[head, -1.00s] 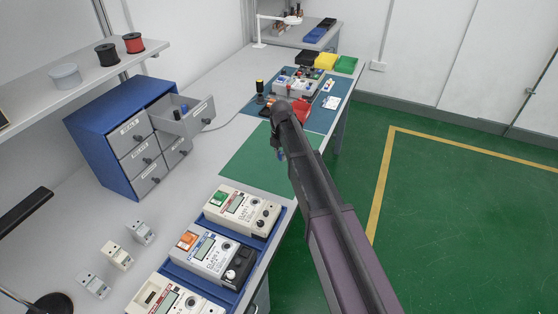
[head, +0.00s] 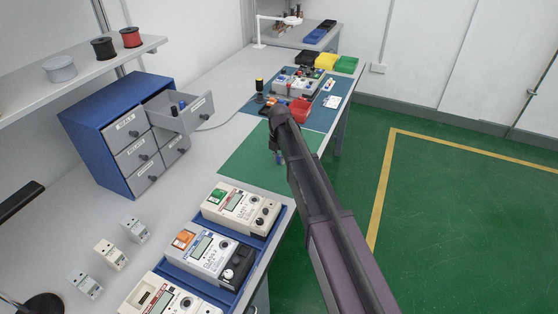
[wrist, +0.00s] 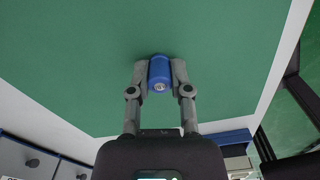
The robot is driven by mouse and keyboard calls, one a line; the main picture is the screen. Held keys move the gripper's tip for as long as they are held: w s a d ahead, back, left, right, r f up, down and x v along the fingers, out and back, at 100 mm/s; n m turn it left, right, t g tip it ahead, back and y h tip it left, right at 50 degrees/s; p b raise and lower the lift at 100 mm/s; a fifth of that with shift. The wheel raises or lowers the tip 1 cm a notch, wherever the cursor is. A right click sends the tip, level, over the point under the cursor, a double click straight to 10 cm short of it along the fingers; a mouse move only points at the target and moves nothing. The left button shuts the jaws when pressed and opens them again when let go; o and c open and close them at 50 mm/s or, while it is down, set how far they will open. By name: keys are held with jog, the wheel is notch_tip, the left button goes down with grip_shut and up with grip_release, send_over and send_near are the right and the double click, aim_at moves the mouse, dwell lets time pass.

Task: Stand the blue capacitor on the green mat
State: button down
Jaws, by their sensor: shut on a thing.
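My gripper (wrist: 160,78) is shut on the blue capacitor (wrist: 160,72), one finger on each side of it. The capacitor is a short blue cylinder with a pale end that faces the wrist camera. The green mat (wrist: 80,60) fills most of the wrist view behind it. In the head view my arm reaches over the mat (head: 245,160) near its right edge. There the arm mostly hides the gripper, and only a small part shows below its tip. I cannot tell whether the capacitor touches the mat.
A blue tray (head: 205,283) of meters stands at the mat's near edge. A blue cabinet (head: 92,140) with an open drawer (head: 190,120) holding small parts is on the left. A dark blue mat (head: 325,115) with a device and red bin lies beyond. Much of the green mat is clear.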

aim_at(280, 156)
jog(key=shift+f, duration=0.2)
jog(key=c, duration=0.6)
grip_release()
jog(key=shift+o, duration=0.2)
jog(key=shift+r, duration=0.2)
notch_tip(280, 156, up, 12)
jog(key=p, duration=1.2)
dwell(0.3)
jog(key=s+d+m, duration=2.2)
jog(key=s+m, duration=0.4)
jog(key=m, duration=0.3)
jog(key=shift+d, duration=0.15)
